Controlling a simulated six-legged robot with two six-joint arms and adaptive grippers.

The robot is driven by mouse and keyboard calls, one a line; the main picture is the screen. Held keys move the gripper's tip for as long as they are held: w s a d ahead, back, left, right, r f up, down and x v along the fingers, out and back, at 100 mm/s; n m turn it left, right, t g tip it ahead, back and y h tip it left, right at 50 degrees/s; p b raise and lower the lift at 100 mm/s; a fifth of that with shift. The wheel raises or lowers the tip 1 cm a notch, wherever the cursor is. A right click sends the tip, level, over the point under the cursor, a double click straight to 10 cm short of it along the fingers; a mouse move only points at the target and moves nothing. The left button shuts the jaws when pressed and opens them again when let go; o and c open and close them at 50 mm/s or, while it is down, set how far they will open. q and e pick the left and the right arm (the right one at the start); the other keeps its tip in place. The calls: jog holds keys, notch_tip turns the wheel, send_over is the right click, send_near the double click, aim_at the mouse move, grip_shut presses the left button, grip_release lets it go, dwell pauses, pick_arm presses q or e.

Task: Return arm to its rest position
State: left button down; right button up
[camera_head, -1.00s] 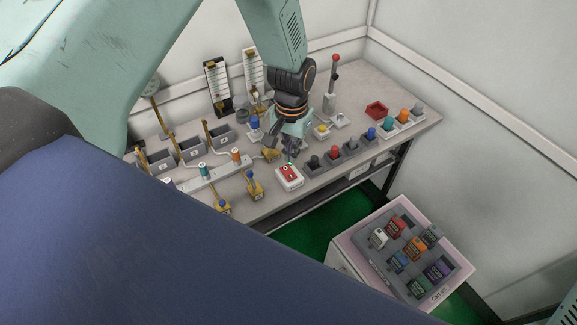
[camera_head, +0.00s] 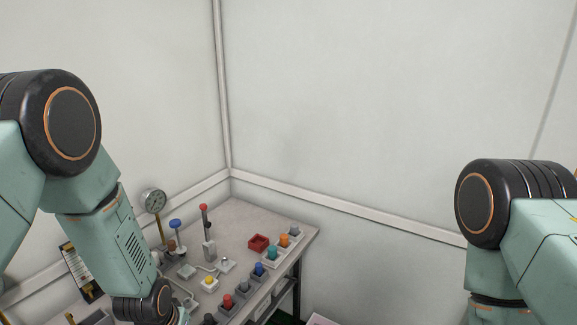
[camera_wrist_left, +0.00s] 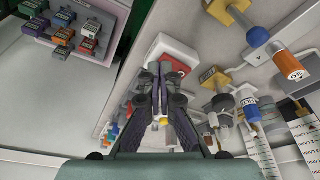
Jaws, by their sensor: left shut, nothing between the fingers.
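My left arm comes in from the left in the head view, and its wrist is low, at the bottom edge over the near-left part of the bench (camera_head: 222,220). The gripper itself is mostly cut off there. In the left wrist view my left gripper (camera_wrist_left: 160,72) is shut and empty, its fingers together pointing over the bench beside a white box with a red top (camera_wrist_left: 176,58). My right arm shows at the right of the head view with its forearm pointing down; its gripper is below the frame.
A cart top with coloured blocks (camera_wrist_left: 65,35) lies left in the wrist view. White walls stand behind; the air above the bench's right end is clear.

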pick_arm(q)
jog(key=s+f+g+b, duration=0.1)
jog(key=s+f+b, duration=0.3)
jog(key=s, duration=1)
jog(key=s+f+g+b, duration=0.2)
jog(key=s+f+b, duration=0.3)
jog(key=s+f, duration=0.6)
jog(key=s, duration=0.3)
jog(key=shift+s+d, duration=0.3)
